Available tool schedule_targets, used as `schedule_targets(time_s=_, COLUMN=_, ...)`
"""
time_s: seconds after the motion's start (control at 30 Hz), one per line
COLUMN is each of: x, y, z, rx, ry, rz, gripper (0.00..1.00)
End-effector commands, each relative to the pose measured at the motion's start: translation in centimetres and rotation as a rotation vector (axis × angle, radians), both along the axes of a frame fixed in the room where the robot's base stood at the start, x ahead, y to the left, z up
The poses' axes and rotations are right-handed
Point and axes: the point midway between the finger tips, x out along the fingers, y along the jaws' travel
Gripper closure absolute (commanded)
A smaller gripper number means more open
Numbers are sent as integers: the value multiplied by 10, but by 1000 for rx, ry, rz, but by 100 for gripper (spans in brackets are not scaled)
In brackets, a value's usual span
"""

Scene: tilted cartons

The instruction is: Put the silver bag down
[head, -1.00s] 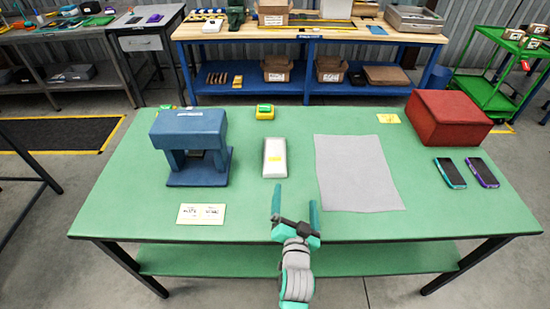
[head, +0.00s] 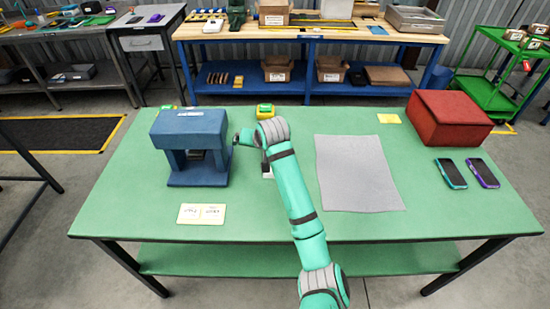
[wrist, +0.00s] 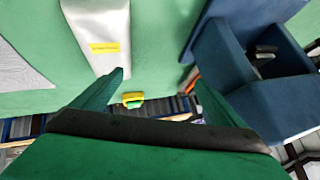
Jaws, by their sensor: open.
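The silver bag (wrist: 100,28), pale with a yellow label, rests on the green table (head: 420,222) in the wrist view. In the head view my arm covers most of it, and only a pale sliver of the bag (head: 267,174) shows. My gripper (wrist: 157,78) is open, with nothing between its fingers. In the wrist view the bag lies beyond the left fingertip, and I cannot tell whether they touch.
A blue press-like machine (head: 190,130) stands left of my wrist, close by. A grey sheet (head: 355,172) lies right of my arm. A red box (head: 448,117) and two phones (head: 466,172) are at the right. A yellow-green object (head: 265,110) sits at the back edge.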

Motion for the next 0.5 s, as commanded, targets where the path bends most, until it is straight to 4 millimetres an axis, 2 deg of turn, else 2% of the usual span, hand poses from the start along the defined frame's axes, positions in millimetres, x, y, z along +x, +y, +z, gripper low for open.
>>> schedule_targets(time_s=0.3, x=-1, y=-54, z=17, rx=-255, ry=225, rz=-10, gripper=8)
schedule_targets(time_s=0.5, x=-3, y=-70, z=16, rx=-309, ry=280, rz=-24, gripper=8)
